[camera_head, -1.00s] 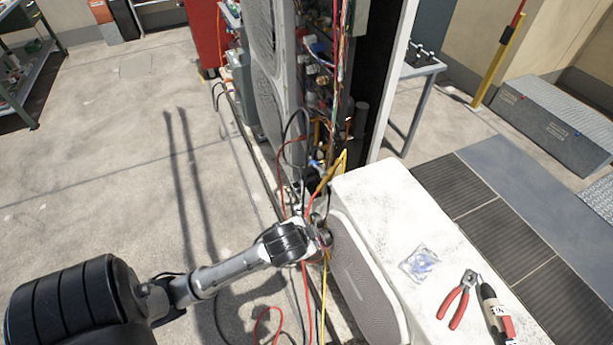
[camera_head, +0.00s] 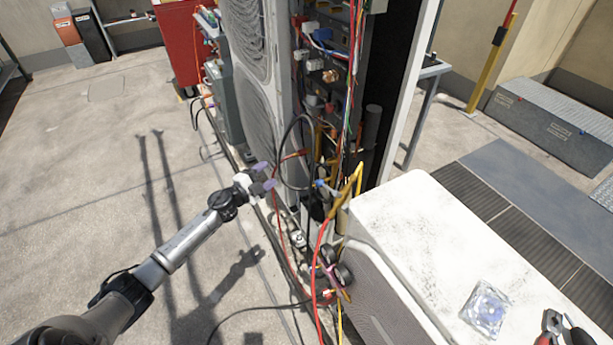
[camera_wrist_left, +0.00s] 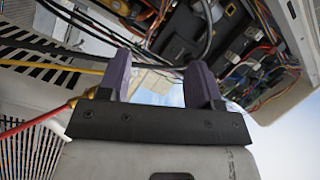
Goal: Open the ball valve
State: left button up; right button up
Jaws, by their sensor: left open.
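My left gripper (camera_head: 267,176) is open and empty, with two purple fingers, in front of the lower part of the open condenser unit (camera_head: 262,105). In the left wrist view the open fingers (camera_wrist_left: 165,82) show nothing between them but background. A small blue piece (camera_head: 320,184) sits beside the yellow hose (camera_head: 346,192) at the foot of the wiring, right of the gripper and apart from it. It is too small to tell whether it is the ball valve's handle. I cannot make out the ball valve for sure. My right gripper is out of view.
A gauge set (camera_head: 331,272) with red and yellow hoses hangs beside the white-topped unit (camera_head: 430,235). Loose black and red cables run near my gripper. Pliers (camera_head: 549,327) lie on the white top. The concrete floor (camera_head: 90,170) at left is clear.

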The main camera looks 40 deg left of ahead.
pick_arm(q)
jog(key=d+m+h, duration=0.3)
jog(key=d+h, duration=0.1)
jog(key=h, duration=0.1)
jog(key=m+g+h, duration=0.2)
jog(key=h, duration=0.2)
send_near(321, 182)
jog(key=shift+n, duration=0.3)
jog(key=shift+w+a+f+b+x, duration=0.15)
jog(key=shift+b+x, duration=0.55)
jog(key=shift+x, duration=1)
jog(key=shift+a+f+b+x, duration=0.1)
jog(key=shift+f+b+x, duration=0.4)
jog(key=shift+x, duration=1.25)
jog(key=shift+w+a+b+x, duration=0.1)
jog(key=shift+b+x, duration=0.8)
jog(key=shift+x, duration=0.8)
jog(key=shift+c, duration=0.3)
grip_shut()
